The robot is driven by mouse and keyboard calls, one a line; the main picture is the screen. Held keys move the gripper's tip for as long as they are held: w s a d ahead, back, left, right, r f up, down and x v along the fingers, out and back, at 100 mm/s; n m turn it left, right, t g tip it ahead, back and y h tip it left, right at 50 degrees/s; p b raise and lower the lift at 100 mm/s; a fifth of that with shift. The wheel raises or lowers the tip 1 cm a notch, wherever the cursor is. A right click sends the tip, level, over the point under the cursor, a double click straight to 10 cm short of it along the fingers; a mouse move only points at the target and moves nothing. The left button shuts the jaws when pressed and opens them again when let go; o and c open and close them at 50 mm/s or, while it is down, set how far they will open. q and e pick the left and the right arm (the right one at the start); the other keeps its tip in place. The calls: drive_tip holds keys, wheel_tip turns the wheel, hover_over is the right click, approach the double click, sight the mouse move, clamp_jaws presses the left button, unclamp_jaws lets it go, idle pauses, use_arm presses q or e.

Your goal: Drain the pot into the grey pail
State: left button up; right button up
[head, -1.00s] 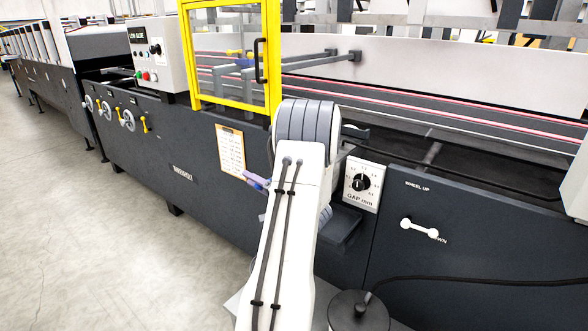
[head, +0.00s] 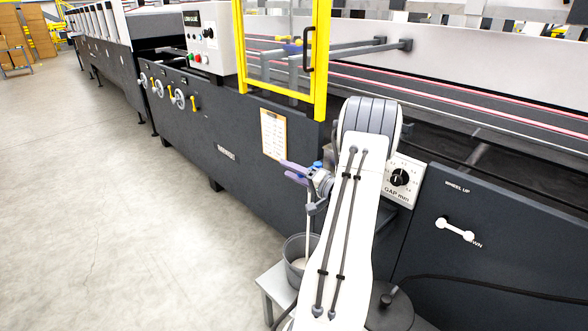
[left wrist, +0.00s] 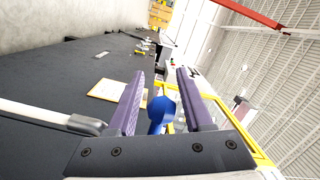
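A grey pail (head: 296,270) stands low beside the machine in the head view, partly behind my left arm, with something whitish inside. A thin pale vertical line (head: 307,237) runs down toward it from a grey metal fitting (head: 321,183); I cannot tell surely whether it is a stream. My left gripper (head: 290,168) is beside the fitting and a small blue part. In the left wrist view, a blue handle (left wrist: 159,111) shows between its purple fingers (left wrist: 160,76), with gaps on both sides. The pot is not clearly visible, perhaps hidden by my arm. My right gripper is out of view.
The pail rests on a pale stool (head: 268,285). The dark machine side (head: 225,145) runs close behind, with a yellow guard frame (head: 320,60) and a gap dial (head: 400,178). Open concrete floor (head: 90,220) lies to the left.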

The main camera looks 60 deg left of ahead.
use_arm(q)
drive_tip(key=shift+w+r, duration=0.15)
drive_tip(key=shift+w, duration=0.1)
drive_tip(key=shift+d, duration=0.1)
drive_tip(key=p+v, duration=0.1)
drive_tip(key=v, duration=0.9)
drive_tip(key=shift+d, duration=0.2)
drive_tip(key=shift+s+a, duration=0.1)
